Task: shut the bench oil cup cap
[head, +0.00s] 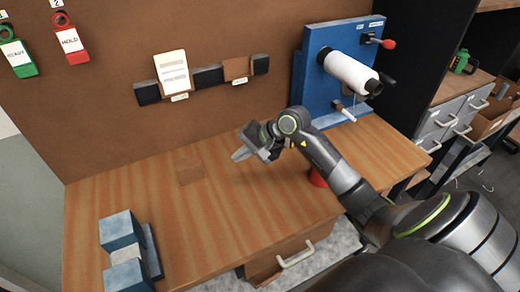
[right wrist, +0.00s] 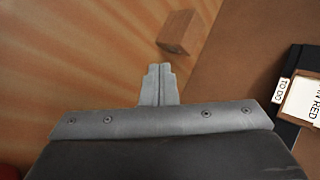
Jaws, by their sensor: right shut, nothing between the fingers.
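A red object (head: 318,177) stands on the bench behind my right forearm and may be the oil cup. My arm hides much of it, and I cannot make out a cap or whether one is open. A red patch also shows at the lower left corner of the right wrist view (right wrist: 9,172). My right gripper (head: 239,154) is shut and empty above the middle of the bench, left of the red object. Its closed fingers show in the right wrist view (right wrist: 159,72). My left gripper is not in view.
A small wooden block (head: 188,172) sits on the bench (head: 150,205) left of my right gripper. Blue-grey blocks (head: 122,230) stand at the front left. A blue machine panel (head: 312,65) with a white spool (head: 350,73) stands at the back right. The bench's middle front is clear.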

